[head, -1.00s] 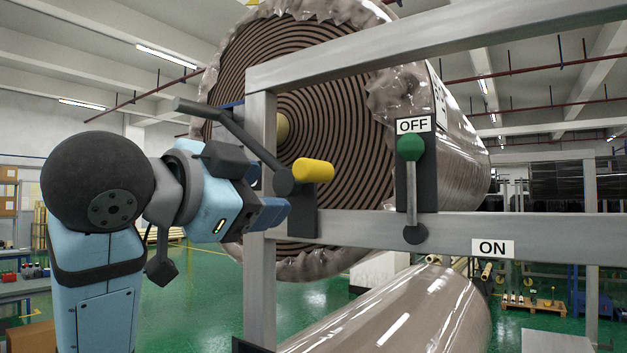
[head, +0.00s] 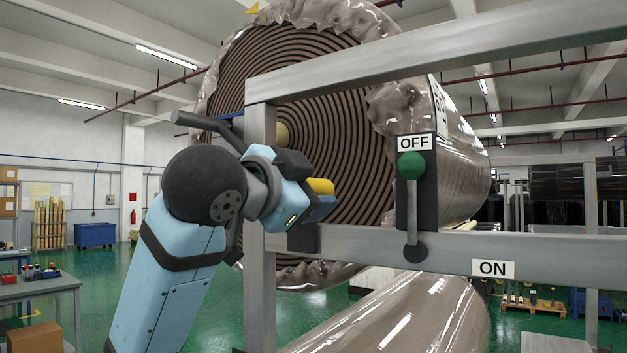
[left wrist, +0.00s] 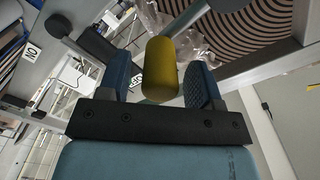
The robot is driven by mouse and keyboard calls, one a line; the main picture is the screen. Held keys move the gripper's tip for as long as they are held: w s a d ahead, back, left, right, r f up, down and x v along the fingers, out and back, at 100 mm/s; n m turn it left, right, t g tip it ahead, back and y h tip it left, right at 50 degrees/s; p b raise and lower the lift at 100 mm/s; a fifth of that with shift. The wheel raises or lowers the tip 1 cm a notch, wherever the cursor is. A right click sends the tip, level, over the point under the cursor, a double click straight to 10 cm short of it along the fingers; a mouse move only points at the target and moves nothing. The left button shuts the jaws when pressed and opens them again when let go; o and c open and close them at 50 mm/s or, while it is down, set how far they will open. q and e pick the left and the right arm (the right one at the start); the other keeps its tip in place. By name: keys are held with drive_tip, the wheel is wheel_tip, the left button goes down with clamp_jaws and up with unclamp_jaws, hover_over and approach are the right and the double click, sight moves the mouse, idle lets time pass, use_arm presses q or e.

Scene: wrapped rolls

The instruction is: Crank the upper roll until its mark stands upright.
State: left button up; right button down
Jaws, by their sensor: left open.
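The upper roll (head: 340,120) shows its spiral brown end face inside crumpled clear wrap. A small yellow piece (head: 252,8) shows at its top left edge; I cannot tell if it is the mark. The crank's dark arm (head: 208,127) is partly hidden by my left arm. Its yellow handle (head: 320,186) is partly behind my left gripper (head: 325,207). In the left wrist view the yellow handle (left wrist: 160,68) stands between the two blue fingers of the open left gripper (left wrist: 157,80), with a gap at each side. My right gripper is not in view.
A grey metal frame (head: 440,72) stands in front of the rolls. A lower wrapped roll (head: 400,315) lies below. A table (head: 40,288) stands at left.

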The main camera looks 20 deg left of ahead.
use_arm(q)
drive_tip(key=shift+w+d, duration=0.25)
drive_tip(key=shift+w, duration=0.45)
clamp_jaws()
drive_tip(key=shift+d+f, duration=0.25)
drive_tip(key=shift+f, duration=0.7)
drive_tip(key=shift+c, duration=1.3)
unclamp_jaws()
drive_tip(key=shift+o, duration=1.3)
drive_tip(key=shift+s+a, duration=0.1)
drive_tip(key=shift+a, duration=0.05)
drive_tip(key=shift+r, duration=0.2)
